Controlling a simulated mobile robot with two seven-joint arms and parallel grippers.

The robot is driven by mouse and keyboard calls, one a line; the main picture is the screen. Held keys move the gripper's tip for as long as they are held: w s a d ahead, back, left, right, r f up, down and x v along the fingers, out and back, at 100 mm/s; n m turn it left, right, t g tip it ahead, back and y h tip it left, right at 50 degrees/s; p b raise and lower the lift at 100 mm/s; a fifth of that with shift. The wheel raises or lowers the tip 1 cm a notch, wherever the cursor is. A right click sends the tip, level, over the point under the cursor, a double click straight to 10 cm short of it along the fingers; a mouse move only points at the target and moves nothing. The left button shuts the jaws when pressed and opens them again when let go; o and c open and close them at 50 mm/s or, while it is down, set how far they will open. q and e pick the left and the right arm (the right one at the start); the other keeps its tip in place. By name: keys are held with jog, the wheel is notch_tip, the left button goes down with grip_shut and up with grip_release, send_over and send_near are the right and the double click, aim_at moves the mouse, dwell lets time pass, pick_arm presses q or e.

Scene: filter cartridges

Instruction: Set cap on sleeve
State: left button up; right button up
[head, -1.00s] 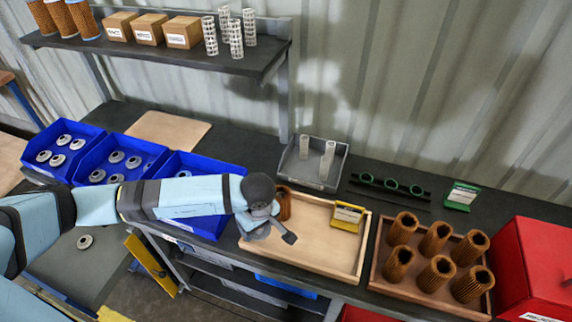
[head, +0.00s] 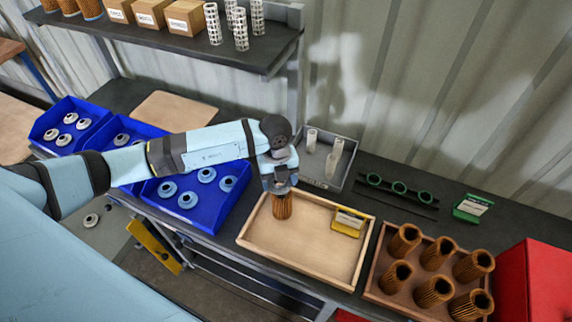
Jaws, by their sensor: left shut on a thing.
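A brown pleated sleeve (head: 282,207) stands upright at the back left of the light wooden tray (head: 300,265). My left gripper (head: 281,186) is directly above it, pointing down and shut on a cap. The cap is almost wholly hidden by the fingers, and I cannot tell whether it touches the sleeve's top. Loose blue-grey caps (head: 187,200) lie in the nearest blue bin (head: 207,222), left of the tray. My right gripper is not in view.
A yellow label holder (head: 348,222) stands in the tray's right part. A brown tray (head: 384,290) of several pleated sleeves and a red box (head: 540,275) are to the right. Behind are a grey bin (head: 345,184) with white tubes and a green-ringed rack (head: 398,188).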

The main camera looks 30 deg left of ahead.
aim_at(282, 185)
pick_arm(q)
jog(key=n, duration=0.1)
jog(key=w+n, duration=0.1)
jog(key=shift+r+n, duration=0.15)
jog(key=shift+n, duration=0.25)
jog(key=shift+w+n, duration=0.1)
jog(key=shift+n, duration=0.3)
jog(key=shift+f+b, duration=0.55)
jog(key=shift+f, duration=0.15)
jog(key=shift+f+b, duration=0.6)
jog(key=shift+f, duration=0.2)
jog(key=shift+f+b, duration=0.4)
jog(key=shift+f, duration=0.3)
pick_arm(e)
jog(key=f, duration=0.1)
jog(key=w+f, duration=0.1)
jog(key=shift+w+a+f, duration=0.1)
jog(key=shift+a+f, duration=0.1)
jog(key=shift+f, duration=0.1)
